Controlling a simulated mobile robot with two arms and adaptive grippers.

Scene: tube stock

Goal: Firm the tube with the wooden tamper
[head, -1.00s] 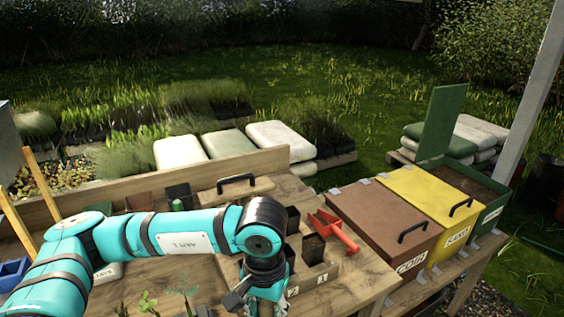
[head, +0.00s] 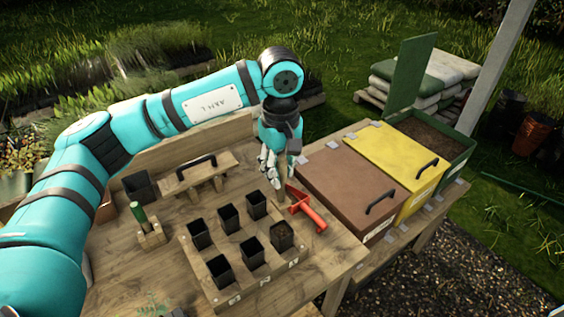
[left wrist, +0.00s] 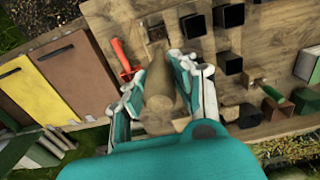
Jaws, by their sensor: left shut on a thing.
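My left gripper (head: 272,163) is shut on the wooden tamper, a tan round-bodied piece (left wrist: 160,92) between its fingers in the left wrist view. In the head view the gripper hides most of the tamper. It is above the bench at the far right corner of the wooden tube tray (head: 215,291). The tray holds several black square tubes. The front right tube (head: 282,236) has brown soil near its rim and also shows in the left wrist view (left wrist: 155,31). The tamper appears apart from this tube. My right gripper is not in view.
A red scoop (head: 308,211) lies just right of the tray, close to my gripper. A wooden piece with a black handle (head: 196,175) is behind the tray. Brown (head: 352,178) and yellow (head: 405,160) lidded bins stand right.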

